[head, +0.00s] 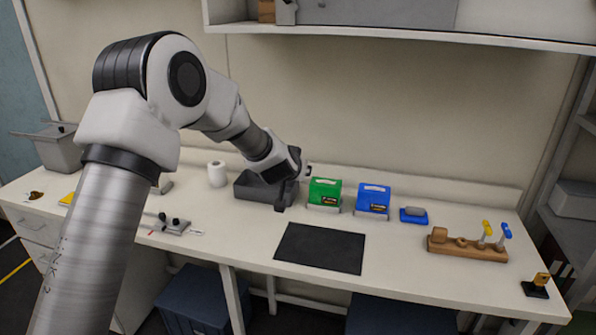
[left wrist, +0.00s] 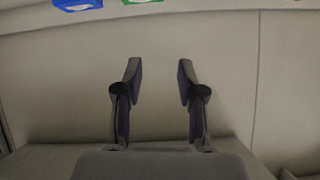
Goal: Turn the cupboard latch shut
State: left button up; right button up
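A white wall cupboard (head: 480,38) with a grey front panel (head: 380,12) runs along the top edge of the head view, cut off above. A small light grey piece (head: 285,13) at the panel's left end may be the latch; I cannot tell its turn position. My left gripper (head: 294,187) is over the back of the bench, well below the cupboard. In the left wrist view its two fingers (left wrist: 158,78) are apart with nothing between them. My right gripper is in neither view.
The bench (head: 215,225) holds a dark tray (head: 250,190), a green box (head: 324,192), a blue box (head: 373,198), a black mat (head: 320,248) and a wooden stand (head: 465,249). A shelf rack (head: 575,210) stands at right. The wall between bench and cupboard is clear.

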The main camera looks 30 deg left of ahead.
pick_arm(q)
jog(key=shift+f, duration=0.25)
jog(key=o, duration=0.6)
jog(key=shift+r, duration=0.1)
jog(key=w+a+r+m+t+h+p, duration=0.1)
jog(key=w+r+m+t+h, duration=0.3)
jog(key=r, duration=0.6)
jog(key=w+a+r+m+t+y+p, duration=0.15)
jog(key=r+m, duration=0.35)
jog(key=r, duration=0.6)
jog(key=s+a+r+m+t+h+p, duration=0.1)
jog(key=s+a+r+m+t+p, duration=0.2)
jog(key=r, duration=0.6)
jog(key=s+a+r+t+h, duration=0.1)
jog(key=s+a+r, duration=0.3)
jog(key=r, duration=0.5)
jog(key=p+x, duration=0.5)
jog(key=x, duration=0.3)
jog(key=shift+w+f, duration=0.3)
